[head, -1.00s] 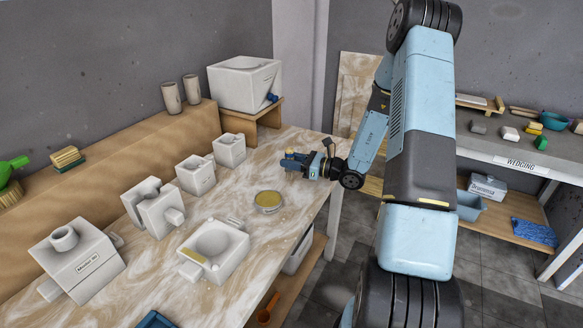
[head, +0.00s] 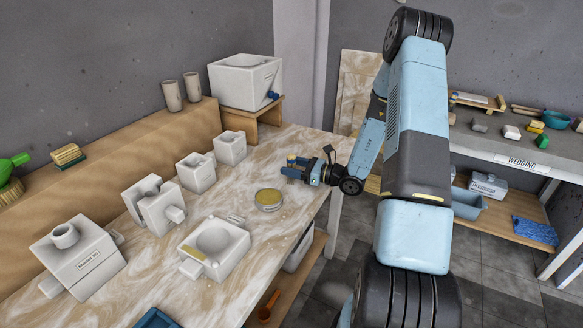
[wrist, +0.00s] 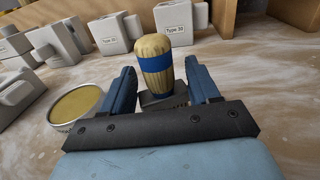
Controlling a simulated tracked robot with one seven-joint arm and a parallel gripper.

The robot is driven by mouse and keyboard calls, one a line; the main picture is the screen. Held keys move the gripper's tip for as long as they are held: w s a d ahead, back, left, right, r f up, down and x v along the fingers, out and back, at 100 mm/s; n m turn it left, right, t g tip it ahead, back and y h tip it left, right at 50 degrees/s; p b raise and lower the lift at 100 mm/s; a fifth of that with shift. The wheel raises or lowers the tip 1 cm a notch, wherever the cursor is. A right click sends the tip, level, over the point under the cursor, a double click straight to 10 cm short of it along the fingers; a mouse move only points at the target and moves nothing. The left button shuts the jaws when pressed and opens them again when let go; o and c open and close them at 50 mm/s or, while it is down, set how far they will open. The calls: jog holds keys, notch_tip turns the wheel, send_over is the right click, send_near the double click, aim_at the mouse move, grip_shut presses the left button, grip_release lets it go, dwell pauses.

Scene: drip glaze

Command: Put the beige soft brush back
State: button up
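The beige soft brush (wrist: 154,63) stands upright between my gripper's fingers in the wrist view. It has a rounded top, a blue band and a dark block at its base, which spans the gap between the fingers. In the head view the brush (head: 291,158) shows small at the end of my gripper (head: 287,171), over the far right part of the marbled table. My gripper (wrist: 161,85) appears shut on the brush's dark base. The brush's underside is hidden, so I cannot tell whether it touches the table.
A round tin with a yellowish top (head: 269,199) sits left of and nearer than my gripper. White moulds (head: 231,148) stand along the table's left side. The wedging bench (head: 510,145) is at right.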

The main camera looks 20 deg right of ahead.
jog(key=v, duration=1.1)
jog(key=shift+r, duration=0.1)
jog(key=shift+s+d+r, duration=0.1)
jog(key=shift+s+d, duration=0.2)
jog(key=s+a+r+n+g+h, duration=0.4)
jog(key=s+a+r+n+g, duration=0.75)
jog(key=r+n, duration=0.45)
jog(key=s+d+r+n+t+h, duration=0.1)
jog(key=s+r+n+t+h, duration=0.5)
jog(key=s+r, duration=0.9)
jog(key=n+h, duration=0.3)
jog(key=h, duration=0.1)
jog(key=shift+d+n, duration=0.3)
jog(key=shift+d, duration=0.05)
